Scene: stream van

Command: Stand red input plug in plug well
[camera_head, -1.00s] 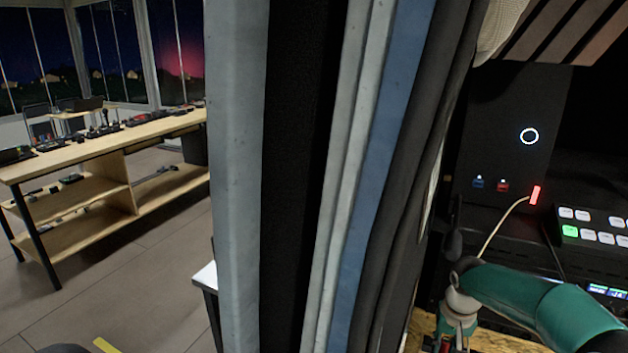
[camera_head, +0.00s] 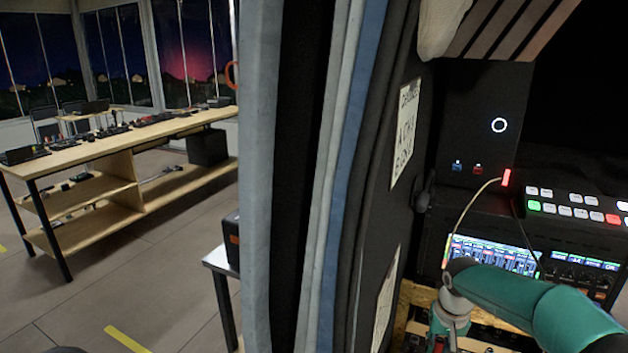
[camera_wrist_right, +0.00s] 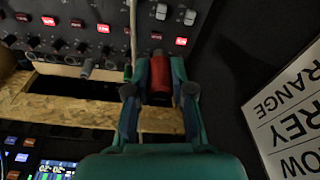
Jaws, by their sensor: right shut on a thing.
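My right gripper (camera_wrist_right: 159,90) is shut on a red block-like thing, which looks like the red input plug (camera_wrist_right: 160,72). In the right wrist view the plug sits between the two green fingers. A pale cable (camera_wrist_right: 134,40) passes beside the fingers in the wrist view. I cannot make out the plug well for sure; a dark opening (camera_wrist_right: 85,88) lies in the chipboard left of the gripper. My left gripper is not in view.
A dark panel (camera_head: 485,110) carries a small blue piece (camera_head: 457,166) and a small red piece (camera_head: 478,169). A switcher (camera_head: 575,207) and lit screen (camera_head: 490,254) stand behind my arm. The van's door edge (camera_head: 335,180) fills the middle. A workbench (camera_head: 100,150) stands far left.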

